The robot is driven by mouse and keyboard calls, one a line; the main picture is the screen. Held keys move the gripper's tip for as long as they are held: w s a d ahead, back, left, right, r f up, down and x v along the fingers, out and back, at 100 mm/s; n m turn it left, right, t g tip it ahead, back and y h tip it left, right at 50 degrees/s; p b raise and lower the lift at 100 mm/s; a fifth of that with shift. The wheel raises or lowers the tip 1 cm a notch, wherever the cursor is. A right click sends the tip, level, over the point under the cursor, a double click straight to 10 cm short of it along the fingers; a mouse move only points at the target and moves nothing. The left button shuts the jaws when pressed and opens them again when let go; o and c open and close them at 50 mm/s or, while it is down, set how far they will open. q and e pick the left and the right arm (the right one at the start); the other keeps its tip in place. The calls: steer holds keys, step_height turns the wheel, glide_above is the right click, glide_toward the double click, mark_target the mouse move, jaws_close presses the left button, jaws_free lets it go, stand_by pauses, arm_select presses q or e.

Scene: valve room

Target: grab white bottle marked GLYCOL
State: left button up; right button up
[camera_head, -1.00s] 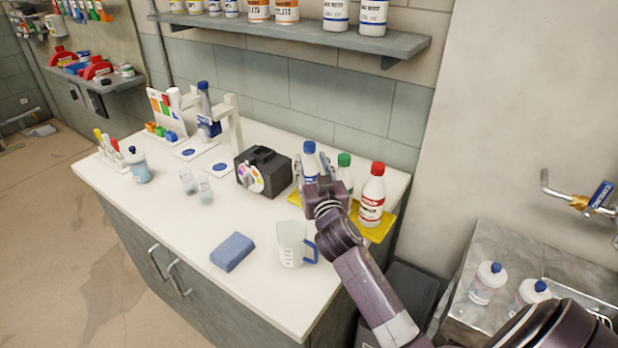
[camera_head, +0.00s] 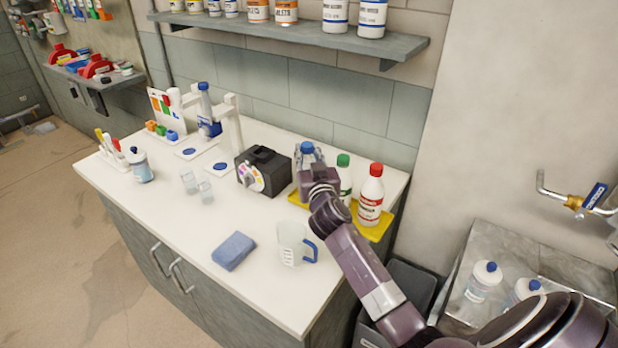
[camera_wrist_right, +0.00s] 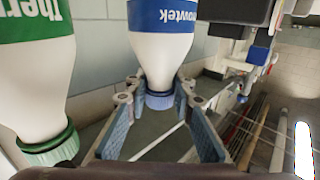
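A white bottle with a blue cap (camera_head: 307,148) stands at the left end of a yellow tray. It also shows in the right wrist view, with a blue label (camera_wrist_right: 160,45) reading "...nowtek". My right gripper (camera_head: 308,163) is at this bottle and hides most of it in the head view. In the wrist view its open fingers (camera_wrist_right: 160,100) are on both sides of the blue cap, with gaps beside it. A green-capped white bottle (camera_head: 344,177) and a red-capped one (camera_head: 371,195) stand to its right. I cannot read GLYCOL on any bottle. My left gripper is out of view.
The yellow tray (camera_head: 381,231) is at the counter's right end. A black box (camera_head: 263,171) is left of it. A measuring jug (camera_head: 291,244) and blue sponge (camera_head: 233,251) are in front. A wall shelf (camera_head: 300,37) hangs above. Blue-capped bottles (camera_head: 483,282) stand at the right.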

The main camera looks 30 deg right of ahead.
jaws_close()
steer(key=shift+r, duration=0.15)
